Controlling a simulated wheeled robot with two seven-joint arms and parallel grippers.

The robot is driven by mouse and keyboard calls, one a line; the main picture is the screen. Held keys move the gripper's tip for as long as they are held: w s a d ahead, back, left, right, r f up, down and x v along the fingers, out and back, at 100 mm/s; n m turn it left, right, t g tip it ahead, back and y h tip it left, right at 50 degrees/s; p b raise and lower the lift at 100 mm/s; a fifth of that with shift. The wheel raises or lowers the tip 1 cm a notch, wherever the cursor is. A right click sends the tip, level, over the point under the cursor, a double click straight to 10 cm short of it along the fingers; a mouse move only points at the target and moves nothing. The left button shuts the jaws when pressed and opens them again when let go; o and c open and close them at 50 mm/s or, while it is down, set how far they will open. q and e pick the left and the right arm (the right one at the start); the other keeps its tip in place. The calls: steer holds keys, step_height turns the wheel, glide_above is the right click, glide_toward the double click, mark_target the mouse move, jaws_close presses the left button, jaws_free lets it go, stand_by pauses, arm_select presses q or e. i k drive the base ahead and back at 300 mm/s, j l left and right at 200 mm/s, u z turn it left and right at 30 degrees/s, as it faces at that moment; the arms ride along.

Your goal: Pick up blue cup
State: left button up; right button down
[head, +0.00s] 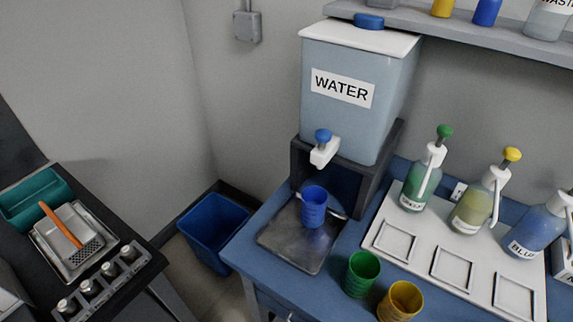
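The blue cup (314,206) stands upright on a grey metal tray (283,247) at the front of the water dispenser (357,90). It is below the white spout with the blue knob (323,147). The cup's rim faces up and its whole front is visible. Neither of my grippers is in the head view, and nothing is touching the cup.
A green cup (362,273) and a yellow cup (401,301) stand at the blue table's front. Pump bottles (472,207) stand on a white board to the right. A blue bin (211,232) is on the floor left of the table. A dark bench with tools is at far left.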

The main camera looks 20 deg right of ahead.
mark_target(314, 198)
steer(key=z, duration=1.95)
steer(key=k+l+u, duration=0.15)
steer(key=l, duration=0.35)
steer(key=k+l+u, duration=0.15)
steer(key=k+l, duration=0.25)
